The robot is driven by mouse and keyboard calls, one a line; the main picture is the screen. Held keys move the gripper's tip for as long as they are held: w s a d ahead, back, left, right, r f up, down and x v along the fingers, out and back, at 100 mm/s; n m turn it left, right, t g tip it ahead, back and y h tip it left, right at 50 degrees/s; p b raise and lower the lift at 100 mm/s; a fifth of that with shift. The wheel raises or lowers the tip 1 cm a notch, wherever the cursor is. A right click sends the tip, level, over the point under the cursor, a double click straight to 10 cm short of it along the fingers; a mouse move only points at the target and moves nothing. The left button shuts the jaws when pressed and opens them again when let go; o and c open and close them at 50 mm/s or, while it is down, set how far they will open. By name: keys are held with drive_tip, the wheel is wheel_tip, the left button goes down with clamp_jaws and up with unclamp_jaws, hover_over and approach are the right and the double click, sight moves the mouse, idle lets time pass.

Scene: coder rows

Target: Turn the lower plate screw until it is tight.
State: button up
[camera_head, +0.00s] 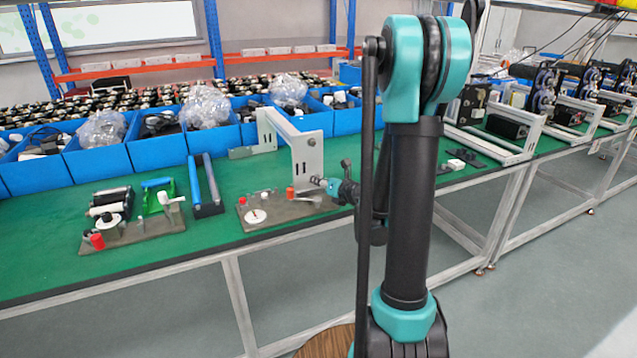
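A grey metal bracket stands on the green bench, and its upright plate (306,150) faces the front. A small dark spot that may be a screw (311,142) shows on the plate's upper part. My gripper (319,182) is at the plate's lower right edge, with its fingertips pointing left. The lower plate screw cannot be made out; the fingertips may cover it. I cannot tell whether the gripper is open or shut, or whether it touches a screw. My arm comes in from the right.
A brown fixture board (262,222) with a white disc and red knobs lies below the bracket. Another fixture board (140,233) is to the left. Blue bins (160,150) line the back. Metal frames (495,140) stand to the right. The bench front edge is close.

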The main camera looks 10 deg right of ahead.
drive_tip(key=n+h, duration=0.1)
drive_tip(key=n, duration=0.2)
drive_tip(key=shift+a+n+h, duration=0.25)
drive_tip(key=shift+n+h, duration=0.05)
drive_tip(key=shift+h, duration=0.1)
drive_tip(key=n+h, duration=0.1)
drive_tip(key=n, duration=0.2)
drive_tip(key=shift+s+n+t+h, duration=0.1)
drive_tip(key=shift+n+t+h, duration=0.2)
drive_tip(key=shift+t+h, duration=0.1)
clamp_jaws()
unclamp_jaws()
